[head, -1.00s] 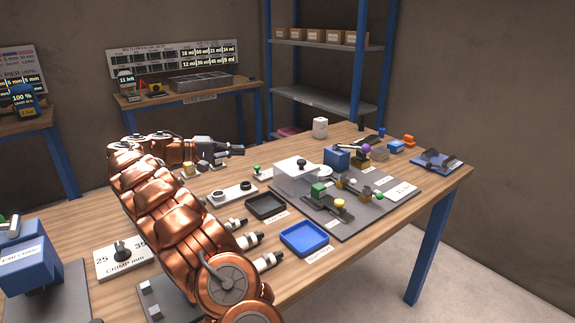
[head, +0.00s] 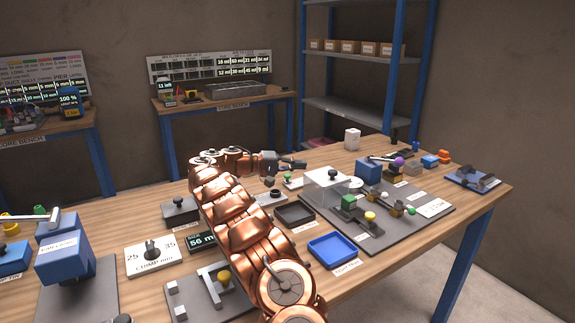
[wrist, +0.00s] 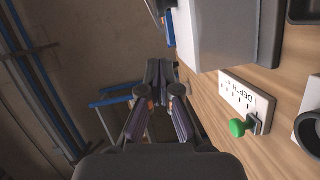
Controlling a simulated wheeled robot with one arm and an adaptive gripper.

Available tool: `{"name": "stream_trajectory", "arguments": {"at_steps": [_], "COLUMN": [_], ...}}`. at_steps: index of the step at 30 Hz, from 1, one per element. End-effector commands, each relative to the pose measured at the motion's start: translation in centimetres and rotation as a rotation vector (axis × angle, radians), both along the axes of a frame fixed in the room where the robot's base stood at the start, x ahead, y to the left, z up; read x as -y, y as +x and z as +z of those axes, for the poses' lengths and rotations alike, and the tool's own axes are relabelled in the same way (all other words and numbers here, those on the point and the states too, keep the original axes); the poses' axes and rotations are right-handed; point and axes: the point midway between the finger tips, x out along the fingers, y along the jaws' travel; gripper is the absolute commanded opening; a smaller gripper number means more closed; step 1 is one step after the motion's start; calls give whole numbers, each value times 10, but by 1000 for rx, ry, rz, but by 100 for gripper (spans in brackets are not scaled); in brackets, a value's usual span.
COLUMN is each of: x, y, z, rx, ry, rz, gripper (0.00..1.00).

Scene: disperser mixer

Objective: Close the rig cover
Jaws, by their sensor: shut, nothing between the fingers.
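The rig cover looks like a pale, see-through box (head: 325,190) with a black knob on top (head: 332,174). It stands at the back left of the grey base plate (head: 405,228); I cannot tell whether it is open or closed. My gripper (head: 302,164) is shut and empty, to the left of and behind the cover, apart from it in the head view. In the wrist view my gripper's fingers (wrist: 162,72) are together. A white panel marked DEPTH (wrist: 245,100) with a green knob (wrist: 238,127) lies to their right.
Small clamps and coloured knobs sit on the base plate. A black tray (head: 294,214) and a blue tray (head: 332,250) lie in front of the cover. A blue block (head: 368,170) stands behind it to the right. A white container (head: 352,139) stands at the table's back.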

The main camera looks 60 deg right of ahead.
Motion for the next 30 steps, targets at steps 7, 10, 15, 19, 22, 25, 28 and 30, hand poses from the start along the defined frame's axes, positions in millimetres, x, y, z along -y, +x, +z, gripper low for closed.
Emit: {"name": "stream_trajectory", "arguments": {"at_steps": [7, 10, 15, 19, 22, 25, 28, 30], "x": [23, 21, 20, 19, 19, 19, 19, 19], "y": [-29, -36, -51, -57, -61, -63, -63, -63], "z": [-3, -3, -7, -8, -9, -10, -11, -11], "rx": [-2, -2, -2, -2, 0, 1, 1, 1], "ry": [0, -2, 0, -1, -2, -2, 0, 0], "rz": [-3, 1, -4, 0, 1, 1, 1, 0], "gripper": [0, 0, 0, 0, 0, 0, 0, 0]}}
